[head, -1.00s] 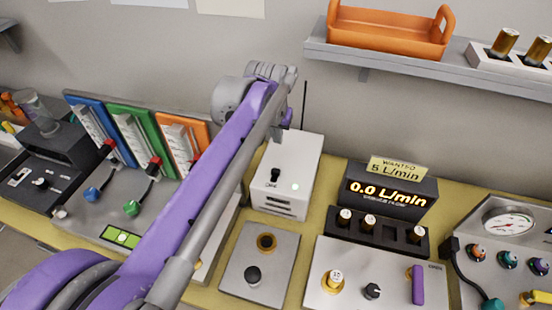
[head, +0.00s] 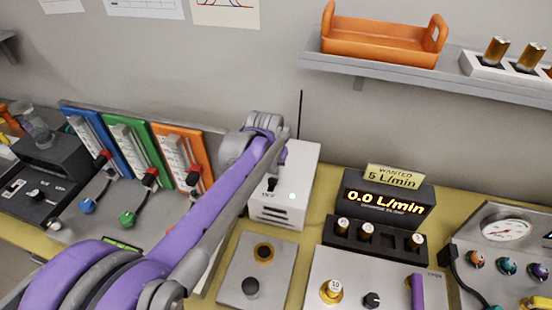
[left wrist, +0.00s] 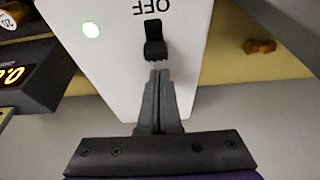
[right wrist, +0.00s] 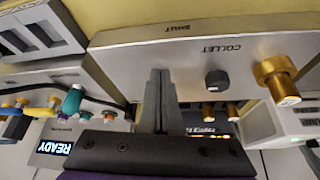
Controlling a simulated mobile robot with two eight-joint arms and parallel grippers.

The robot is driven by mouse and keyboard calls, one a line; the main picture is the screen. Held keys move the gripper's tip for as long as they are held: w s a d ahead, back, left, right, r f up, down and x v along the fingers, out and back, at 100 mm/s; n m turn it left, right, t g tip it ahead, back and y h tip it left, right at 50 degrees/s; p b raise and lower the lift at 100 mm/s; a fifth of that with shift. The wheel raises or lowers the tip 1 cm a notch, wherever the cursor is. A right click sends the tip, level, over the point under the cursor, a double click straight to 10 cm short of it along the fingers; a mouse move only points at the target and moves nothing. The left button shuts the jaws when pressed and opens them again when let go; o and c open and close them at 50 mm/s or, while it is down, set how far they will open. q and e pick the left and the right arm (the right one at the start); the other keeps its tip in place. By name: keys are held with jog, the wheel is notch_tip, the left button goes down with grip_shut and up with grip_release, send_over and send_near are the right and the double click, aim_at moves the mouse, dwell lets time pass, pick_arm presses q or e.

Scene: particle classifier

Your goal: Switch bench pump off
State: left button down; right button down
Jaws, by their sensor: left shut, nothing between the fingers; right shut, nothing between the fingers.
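The bench pump is a white box (head: 304,183) on the bench in the head view, partly behind my left arm. In the left wrist view the light (left wrist: 91,30) is green, and the switch (left wrist: 155,40) lies beside the upside-down word OFF. My left gripper (left wrist: 159,74) is shut and empty, its tips right at the switch; I cannot tell whether they touch. My right gripper (right wrist: 160,74) is shut and empty over the collet panel (right wrist: 195,65).
A black flow display (head: 388,200) reads 0.0 L/min, with a "WANTED 5 L/min" note on it. A grey plate (head: 277,275) with a black knob lies in front of the pump. A shelf (head: 380,72) with an orange tray hangs above. Colored panels stand left.

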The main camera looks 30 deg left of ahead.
aim_at(271, 182)
pick_arm(q)
jog(key=shift+s+d, duration=0.15)
jog(key=shift+s, duration=0.4)
pick_arm(e)
jog(key=shift+r, duration=0.1)
pick_arm(q)
jog(key=shift+s+d, duration=0.2)
jog(key=shift+s, duration=0.55)
jog(key=shift+s+d, duration=0.15)
jog(key=shift+s, duration=0.55)
pick_arm(e)
jog(key=shift+r, duration=0.1)
jog(key=shift+w, duration=0.1)
pick_arm(q)
jog(key=shift+w, duration=0.1)
